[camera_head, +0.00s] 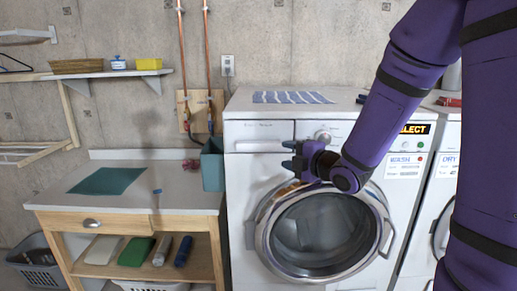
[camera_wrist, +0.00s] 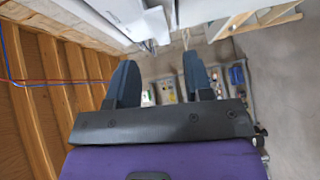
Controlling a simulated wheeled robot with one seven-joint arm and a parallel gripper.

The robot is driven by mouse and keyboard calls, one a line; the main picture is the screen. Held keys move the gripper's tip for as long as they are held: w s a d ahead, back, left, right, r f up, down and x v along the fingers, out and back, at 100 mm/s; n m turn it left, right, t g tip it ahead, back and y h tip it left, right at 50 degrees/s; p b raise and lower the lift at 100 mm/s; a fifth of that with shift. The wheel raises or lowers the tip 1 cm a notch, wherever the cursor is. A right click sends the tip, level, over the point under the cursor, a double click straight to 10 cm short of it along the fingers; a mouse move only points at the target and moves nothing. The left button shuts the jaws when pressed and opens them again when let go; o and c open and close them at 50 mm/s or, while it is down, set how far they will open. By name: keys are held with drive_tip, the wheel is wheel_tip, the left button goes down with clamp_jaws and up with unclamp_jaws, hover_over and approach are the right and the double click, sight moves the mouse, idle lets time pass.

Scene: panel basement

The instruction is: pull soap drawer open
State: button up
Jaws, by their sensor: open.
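The soap drawer (camera_head: 257,132) is the white panel at the upper left of the washing machine (camera_head: 243,195). It looks closed, flush with the front, with a pale handle strip along its lower part. My gripper (camera_head: 286,155) is open and empty, its dark blue fingers pointing left. In the head view it shows just right of and slightly below the drawer handle, above the round door. How far it stands from the front is hard to tell. In the wrist view the two fingers (camera_wrist: 160,78) are apart with nothing between them; the drawer is not clearly recognisable there.
The round chrome-rimmed door (camera_head: 320,235) lies below my gripper and the control knob (camera_head: 323,137) just above. A second machine (camera_head: 444,165) stands at the right. A wooden bench (camera_head: 130,203) and a teal bin (camera_head: 213,168) stand left of the washing machine.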

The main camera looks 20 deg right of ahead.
sight(259, 148)
drive_tip(key=shift+n+y, duration=0.9)
drive_tip(key=x, duration=1.1)
drive_tip(key=shift+a+f, duration=0.3)
drive_tip(key=shift+s, duration=0.1)
clamp_jaws()
